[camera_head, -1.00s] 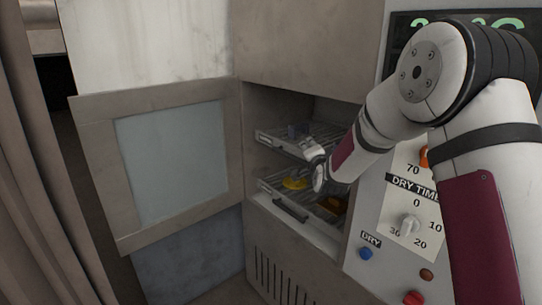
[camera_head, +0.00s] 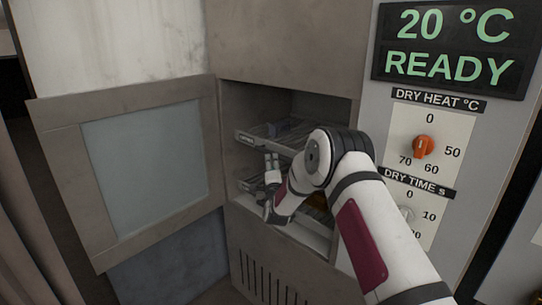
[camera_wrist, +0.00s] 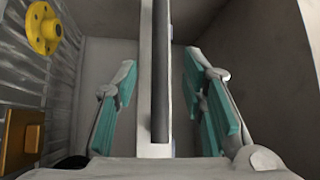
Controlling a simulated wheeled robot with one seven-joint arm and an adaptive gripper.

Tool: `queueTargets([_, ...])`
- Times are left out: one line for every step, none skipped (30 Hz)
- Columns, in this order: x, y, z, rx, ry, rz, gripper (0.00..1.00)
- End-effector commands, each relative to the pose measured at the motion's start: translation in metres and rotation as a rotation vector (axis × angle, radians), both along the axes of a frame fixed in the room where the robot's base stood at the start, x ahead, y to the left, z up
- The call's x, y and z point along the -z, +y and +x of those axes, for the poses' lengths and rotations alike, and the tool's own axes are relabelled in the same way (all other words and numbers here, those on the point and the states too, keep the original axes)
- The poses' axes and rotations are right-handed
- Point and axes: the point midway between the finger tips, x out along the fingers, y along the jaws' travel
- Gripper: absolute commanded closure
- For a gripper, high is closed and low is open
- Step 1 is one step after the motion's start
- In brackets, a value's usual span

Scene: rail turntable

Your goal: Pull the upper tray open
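The upper tray (camera_head: 243,137) is a grey rack in the open cabinet and holds a dark blue-grey part (camera_head: 280,127). In the wrist view its pale front strip (camera_wrist: 148,100) and dark handle bar (camera_wrist: 160,75) run upright in the middle of the picture. My gripper (camera_head: 271,155) is at the front of the upper tray. Its teal finger pads (camera_wrist: 163,95) stand open on either side of the bar, with visible gaps. No contact shows. My wrist and forearm hide the right part of the trays in the head view.
The lower tray (camera_head: 247,185) sits below; a yellow flanged part (camera_wrist: 43,30) and an orange block (camera_wrist: 22,138) lie on it. The cabinet door (camera_head: 145,160) stands open at left. A control panel (camera_head: 425,145) with dials and a READY display is at right.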

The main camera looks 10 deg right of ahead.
Motion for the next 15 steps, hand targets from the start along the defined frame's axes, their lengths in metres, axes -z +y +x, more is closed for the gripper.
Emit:
queueTargets([0.000,-0.001,0.011,0.001,-0.002,0.000,0.62])
queueTargets([-0.001,-0.002,0.016,0.001,-0.002,0.000,0.62])
queueTargets([-0.003,-0.003,0.023,0.001,-0.003,0.000,0.62])
queueTargets([-0.003,-0.004,0.028,0.000,-0.002,0.000,0.62])
queueTargets([-0.004,-0.005,0.034,0.000,-0.002,-0.001,0.62])
queueTargets([-0.004,-0.006,0.040,0.000,-0.001,-0.001,0.62])
queueTargets([-0.005,-0.006,0.045,0.000,-0.002,-0.001,0.62])
queueTargets([-0.006,-0.007,0.049,0.000,-0.001,-0.002,0.62])
queueTargets([-0.007,-0.008,0.055,0.000,-0.002,-0.002,0.62])
queueTargets([-0.007,-0.008,0.058,-0.001,-0.001,-0.002,0.62])
queueTargets([-0.007,-0.009,0.062,0.000,-0.001,-0.002,0.62])
queueTargets([-0.008,-0.009,0.066,-0.001,0.000,-0.002,0.62])
queueTargets([-0.008,-0.009,0.068,-0.001,0.000,-0.002,0.62])
queueTargets([-0.009,-0.010,0.070,-0.001,0.000,-0.002,0.62])
queueTargets([-0.009,-0.010,0.073,-0.001,0.000,-0.002,0.62])
